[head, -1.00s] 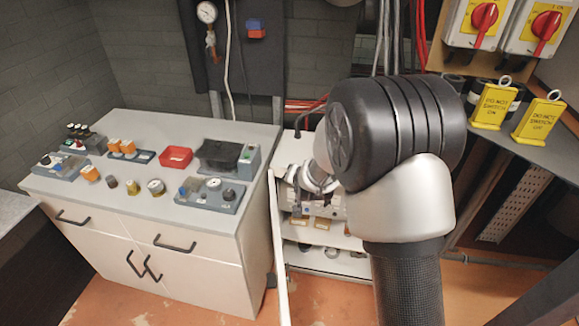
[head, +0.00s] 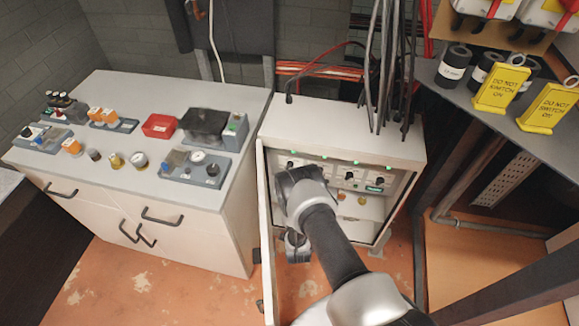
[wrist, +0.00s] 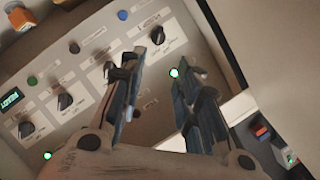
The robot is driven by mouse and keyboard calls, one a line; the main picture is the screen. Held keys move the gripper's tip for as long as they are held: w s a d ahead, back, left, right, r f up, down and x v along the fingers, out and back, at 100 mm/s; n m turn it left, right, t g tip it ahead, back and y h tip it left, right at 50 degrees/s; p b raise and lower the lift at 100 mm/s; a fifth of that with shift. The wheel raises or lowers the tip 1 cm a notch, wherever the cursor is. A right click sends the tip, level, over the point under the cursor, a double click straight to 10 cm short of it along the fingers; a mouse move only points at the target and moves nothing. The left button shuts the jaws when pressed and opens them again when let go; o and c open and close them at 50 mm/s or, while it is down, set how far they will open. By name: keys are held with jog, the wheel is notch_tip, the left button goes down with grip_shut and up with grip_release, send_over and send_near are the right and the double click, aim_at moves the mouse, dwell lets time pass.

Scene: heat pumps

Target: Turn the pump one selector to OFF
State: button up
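The selector panel (head: 362,178) is inside the open white cabinet, with a row of black rotary knobs, green lamps and a small green display. In the wrist view the panel (wrist: 85,35) appears tilted. One black knob (wrist: 163,35) shows past my fingertips, and another (wrist: 65,100) is at the left. A knob is partly covered by my left finger. The labels are too small to read, so I cannot tell which is pump one. My gripper (wrist: 158,70) is open, with nothing visible between its fingers. In the head view my arm hides part of the panel.
The white cabinet (head: 340,130) has its door (head: 266,235) swung open at the left. A counter (head: 150,98) with several small devices stands left of it. Yellow signs (head: 500,82) stand on a shelf at the right. Dark cables enter the cabinet top.

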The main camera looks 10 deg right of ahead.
aim_at(290, 166)
jog(key=b+x, duration=0.7)
jog(key=x, duration=1)
jog(key=shift+f+b, duration=0.15)
jog(key=shift+b, duration=0.2)
grip_shut()
